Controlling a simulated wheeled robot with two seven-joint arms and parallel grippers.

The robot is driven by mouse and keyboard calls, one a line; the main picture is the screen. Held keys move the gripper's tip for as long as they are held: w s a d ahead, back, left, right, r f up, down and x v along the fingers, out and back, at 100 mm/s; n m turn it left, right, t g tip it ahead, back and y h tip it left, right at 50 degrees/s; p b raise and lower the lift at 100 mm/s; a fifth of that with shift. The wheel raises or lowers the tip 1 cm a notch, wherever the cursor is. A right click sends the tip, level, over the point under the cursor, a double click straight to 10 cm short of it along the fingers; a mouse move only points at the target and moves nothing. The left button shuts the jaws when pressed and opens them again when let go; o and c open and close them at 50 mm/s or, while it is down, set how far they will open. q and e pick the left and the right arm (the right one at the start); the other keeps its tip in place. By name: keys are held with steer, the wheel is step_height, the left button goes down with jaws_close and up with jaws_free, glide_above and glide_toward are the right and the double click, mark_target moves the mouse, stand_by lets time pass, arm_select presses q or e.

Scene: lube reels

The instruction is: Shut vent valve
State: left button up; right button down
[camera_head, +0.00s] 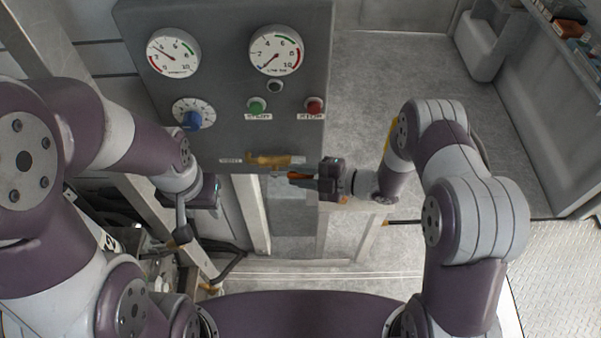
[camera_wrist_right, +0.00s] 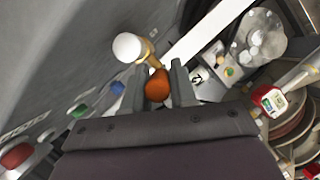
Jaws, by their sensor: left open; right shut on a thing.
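The vent valve shows as a brass body (camera_head: 268,160) low on the grey panel's front edge, with an orange handle (camera_head: 299,176) to its right. In the right wrist view the orange handle (camera_wrist_right: 157,86) sits between both fingers of my right gripper (camera_wrist_right: 160,88), and the brass body (camera_wrist_right: 152,58) with a white round end lies just beyond. In the head view my right gripper (camera_head: 318,178) comes in from the right and is shut on the handle, hiding part of it. My left gripper (camera_head: 212,194) is open, left of the valve and below the panel, apart from it; its fingers are hard to make out.
The grey panel (camera_head: 225,85) carries two gauges (camera_head: 173,53), (camera_head: 276,51), a blue knob (camera_head: 192,120), a green button (camera_head: 257,106) and a red button (camera_head: 314,106). Frame posts (camera_head: 250,215) stand below it. The floor (camera_head: 400,60) right of the panel is clear.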

mark_target(288, 174)
steer(key=shift+r+h+p, duration=0.5)
steer(key=shift+r+p, duration=0.05)
steer(key=shift+p, duration=0.15)
steer(key=r+h+p, duration=0.1)
steer(key=r+n+h+p, duration=0.1)
steer(key=h+p, duration=0.1)
steer(key=shift+a+g+p, duration=0.3)
steer(key=shift+a+g, duration=0.05)
steer(key=shift+g, duration=0.05)
steer(key=h+p, duration=0.1)
steer(key=a+r+h+p, duration=0.1)
steer(key=h, duration=0.1)
steer(key=shift+r+n+h, duration=0.25)
steer(key=shift+n+h, duration=0.05)
steer(key=shift+n, duration=0.1)
steer(key=h+p, duration=0.1)
steer(key=a+r+h+p, duration=0.1)
steer(key=shift+a+h, duration=0.15)
steer(key=shift+h, duration=0.25)
steer(key=shift+a+r+n+g+h+p, duration=0.1)
steer(key=shift+a+n+h+p, duration=0.15)
steer(key=shift+a+h+p, duration=0.55)
steer(key=shift+a+r+n+g+h+p, duration=0.1)
steer(key=shift+a+n+h+p, duration=0.2)
steer(key=shift+h+p, duration=0.95)
steer(key=shift+a+n+g+h+p, duration=0.15)
steer(key=shift+a+h+p, duration=0.45)
steer(key=shift+h+p, duration=0.4)
steer(key=shift+h, duration=0.25)
